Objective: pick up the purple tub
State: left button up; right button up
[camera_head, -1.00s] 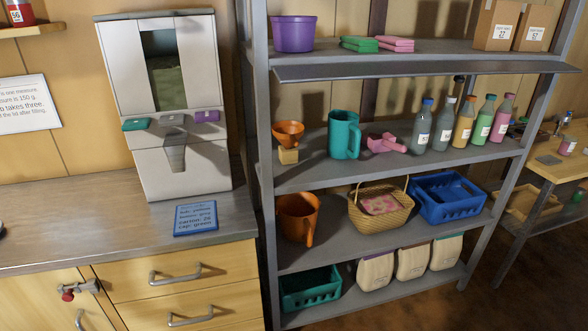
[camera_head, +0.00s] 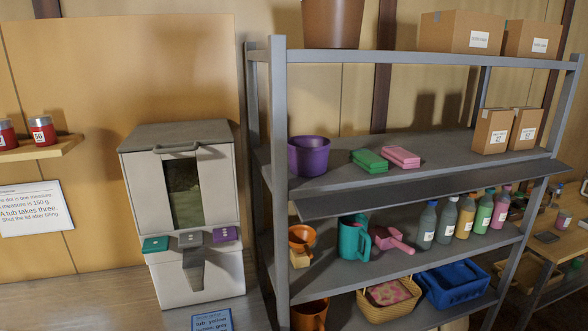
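The purple tub (camera_head: 309,156) stands upright at the left end of a shelf of the grey metal rack, close to the rack's left upright. It is round, and its inside cannot be made out well. Neither of my grippers is in view.
Green and pink folded packs (camera_head: 385,159) lie right of the tub, with a small gap between. Small cardboard boxes (camera_head: 493,131) stand farther right. A shelf with a brown bucket (camera_head: 333,22) is above. A white dispenser (camera_head: 188,215) stands on the counter left of the rack.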

aim_at(307, 154)
jog(key=i+j+z, duration=0.35)
jog(key=j+z, duration=0.15)
jog(key=j, duration=0.25)
jog(key=i+j+z, duration=0.1)
jog(key=j+z, duration=0.15)
jog(key=j, duration=0.15)
